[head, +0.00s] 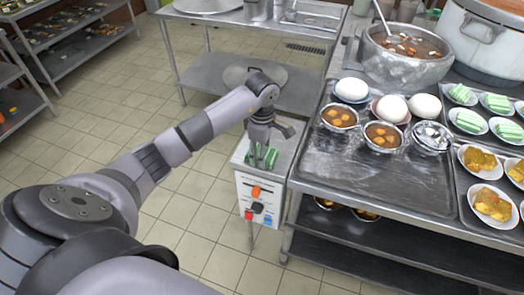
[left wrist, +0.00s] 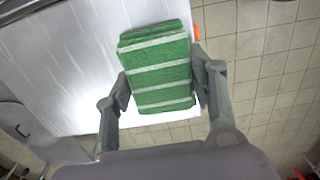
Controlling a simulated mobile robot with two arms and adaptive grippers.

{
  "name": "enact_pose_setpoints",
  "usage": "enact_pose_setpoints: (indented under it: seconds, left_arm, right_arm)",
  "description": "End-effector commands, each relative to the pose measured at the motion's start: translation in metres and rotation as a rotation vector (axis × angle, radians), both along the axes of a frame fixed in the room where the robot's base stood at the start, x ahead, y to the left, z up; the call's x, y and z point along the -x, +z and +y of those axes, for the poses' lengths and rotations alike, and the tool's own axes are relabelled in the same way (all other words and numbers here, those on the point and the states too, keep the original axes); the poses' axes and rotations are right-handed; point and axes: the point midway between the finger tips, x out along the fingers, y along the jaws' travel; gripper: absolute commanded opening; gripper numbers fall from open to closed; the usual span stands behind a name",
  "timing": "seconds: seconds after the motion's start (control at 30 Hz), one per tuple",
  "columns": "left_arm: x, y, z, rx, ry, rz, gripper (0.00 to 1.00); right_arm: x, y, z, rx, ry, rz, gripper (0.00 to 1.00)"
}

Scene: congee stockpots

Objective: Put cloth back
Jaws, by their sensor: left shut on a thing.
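The green cloth with pale stripes (left wrist: 158,72) is a folded block between the fingers of my left gripper (left wrist: 163,88), with a finger on each of two opposite sides. In the head view the left gripper (head: 262,143) points down over the metal top of a small control unit, and the cloth (head: 269,158) shows green between and below its fingers. The cloth is at or just above that top; I cannot tell whether it touches. My right gripper is not in view.
The control unit (head: 243,192) has orange, black and red knobs and stands against the steel counter (head: 380,185). The counter holds bowls, white buns, plated food and large pots (head: 405,62). A steel table (head: 215,22) stands behind. Tiled floor (head: 200,215) is clear.

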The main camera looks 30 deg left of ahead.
Motion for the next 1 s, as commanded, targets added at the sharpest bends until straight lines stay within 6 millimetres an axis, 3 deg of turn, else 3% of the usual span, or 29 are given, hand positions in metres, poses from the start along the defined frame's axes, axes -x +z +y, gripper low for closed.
enact_pose_setpoints:
  seconds: [0.1,0.13,0.4,0.77,0.87,1.0]
  left_arm:
    - [0.0,-0.004,0.0,-0.001,0.0,-0.001,0.25]
    - [0.0,-0.003,0.0,0.0,0.0,-0.001,0.53]
    - [0.0,-0.003,0.0,0.0,0.0,0.0,0.71]
    - [0.0,0.001,0.0,0.001,0.0,0.0,0.71]
    - [-0.001,0.011,0.0,-0.001,-0.001,-0.004,0.71]
    - [-0.002,0.038,0.001,-0.002,-0.002,-0.008,0.71]
  right_arm:
    - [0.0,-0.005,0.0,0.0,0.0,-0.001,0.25]
    - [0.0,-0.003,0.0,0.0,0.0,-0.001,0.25]
    - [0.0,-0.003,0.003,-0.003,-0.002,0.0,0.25]
    - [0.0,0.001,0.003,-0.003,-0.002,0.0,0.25]
    - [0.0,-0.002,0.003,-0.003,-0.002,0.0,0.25]
    - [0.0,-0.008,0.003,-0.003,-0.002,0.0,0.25]
